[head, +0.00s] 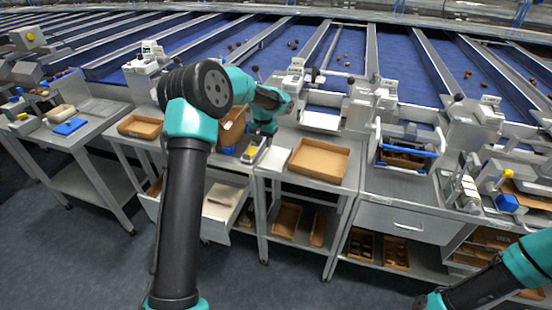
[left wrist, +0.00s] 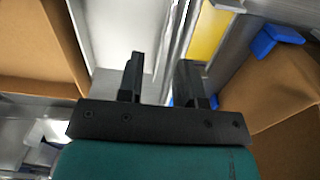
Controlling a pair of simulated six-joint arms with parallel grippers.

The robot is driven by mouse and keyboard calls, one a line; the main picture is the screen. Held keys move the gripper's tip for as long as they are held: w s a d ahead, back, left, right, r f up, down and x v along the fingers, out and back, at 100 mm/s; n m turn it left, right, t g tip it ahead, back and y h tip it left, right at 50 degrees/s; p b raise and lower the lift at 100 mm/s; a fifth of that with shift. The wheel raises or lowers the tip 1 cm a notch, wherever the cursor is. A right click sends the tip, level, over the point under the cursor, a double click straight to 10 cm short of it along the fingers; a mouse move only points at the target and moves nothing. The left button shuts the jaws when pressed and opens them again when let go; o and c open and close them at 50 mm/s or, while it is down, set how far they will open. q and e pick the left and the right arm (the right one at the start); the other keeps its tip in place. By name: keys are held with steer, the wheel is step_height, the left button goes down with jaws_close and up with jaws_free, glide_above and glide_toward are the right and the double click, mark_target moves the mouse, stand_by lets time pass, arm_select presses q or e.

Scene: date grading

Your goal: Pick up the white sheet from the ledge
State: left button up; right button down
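A white, flat surface (left wrist: 120,30) lies just beyond the fingers in the left wrist view; it looks like the white sheet, but its edges are partly out of frame. In the head view a small white patch (head: 274,160) shows beside my left gripper, between two brown boxes. My left gripper (head: 252,150) points down over the bench there. In the left wrist view its two dark fingers (left wrist: 160,80) stand apart with a gap between them, and nothing is clearly held. My right arm enters at the lower right of the head view; its gripper is not visible.
A brown cardboard tray (head: 320,159) stands right of the left gripper. Brown box walls (left wrist: 35,50) flank the fingers in the left wrist view, with a yellow strip (left wrist: 208,32) and blue clip (left wrist: 275,38) to the right. An open drawer (head: 218,216) lies below.

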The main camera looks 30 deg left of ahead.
mark_target(264, 153)
arm_select(q)
steer(key=shift+f, duration=0.3)
steer(key=shift+s+a+f, duration=0.1)
steer(key=shift+f, duration=2.4)
steer(key=shift+c, duration=0.4)
jaws_close()
